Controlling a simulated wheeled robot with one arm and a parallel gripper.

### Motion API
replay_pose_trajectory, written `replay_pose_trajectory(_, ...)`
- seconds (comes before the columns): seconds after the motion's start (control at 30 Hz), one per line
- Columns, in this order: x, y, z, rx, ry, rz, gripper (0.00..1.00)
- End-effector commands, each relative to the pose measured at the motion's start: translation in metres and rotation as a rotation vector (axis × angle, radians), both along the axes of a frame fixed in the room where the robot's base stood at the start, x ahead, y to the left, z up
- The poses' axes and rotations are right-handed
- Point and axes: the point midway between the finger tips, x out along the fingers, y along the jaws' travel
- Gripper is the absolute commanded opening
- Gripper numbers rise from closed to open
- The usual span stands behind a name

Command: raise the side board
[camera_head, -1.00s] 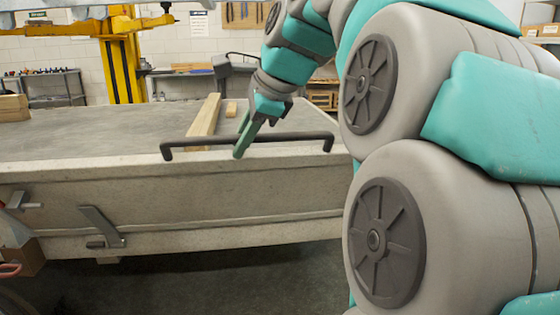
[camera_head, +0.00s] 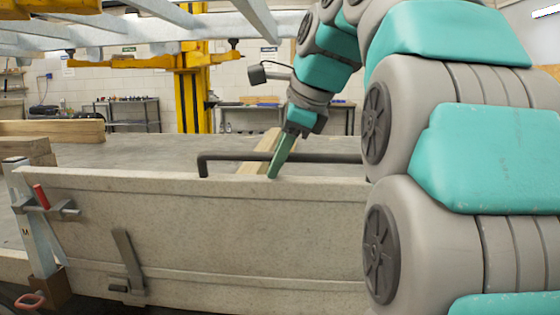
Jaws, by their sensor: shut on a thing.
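The side board (camera_head: 220,225) is a long, pale, worn panel standing roughly upright along the near edge of the trailer bed. A black bar handle (camera_head: 228,157) runs along its top edge; its right end is hidden behind my arm. My gripper (camera_head: 277,166), with green fingers, is shut on the handle from above. A corner post (camera_head: 40,235) with a red-gripped latch (camera_head: 41,197) stands at the board's left end. I cannot tell whether the board touches the post. A grey metal strap (camera_head: 128,260) is on the board's lower left face.
Wooden beams (camera_head: 260,150) lie on the bed behind the handle, and stacked timber (camera_head: 50,130) lies at the left. A yellow lift column (camera_head: 190,95) stands behind. Grey metal rails (camera_head: 130,32) hang overhead. My arm blocks the right side.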

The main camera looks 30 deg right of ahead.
Motion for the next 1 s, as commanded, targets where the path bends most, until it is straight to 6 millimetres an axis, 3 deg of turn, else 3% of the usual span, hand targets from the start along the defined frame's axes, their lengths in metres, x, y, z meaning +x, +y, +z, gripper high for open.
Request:
replay_pose_trajectory(0.93,0.0016,0.0002,-0.0044,0.01,0.027,-0.002,0.0)
replay_pose_trajectory(0.97,0.0016,0.0003,-0.0044,0.01,0.026,-0.001,0.26)
replay_pose_trajectory(1.0,0.0017,0.0004,-0.0042,0.01,0.026,-0.001,0.3)
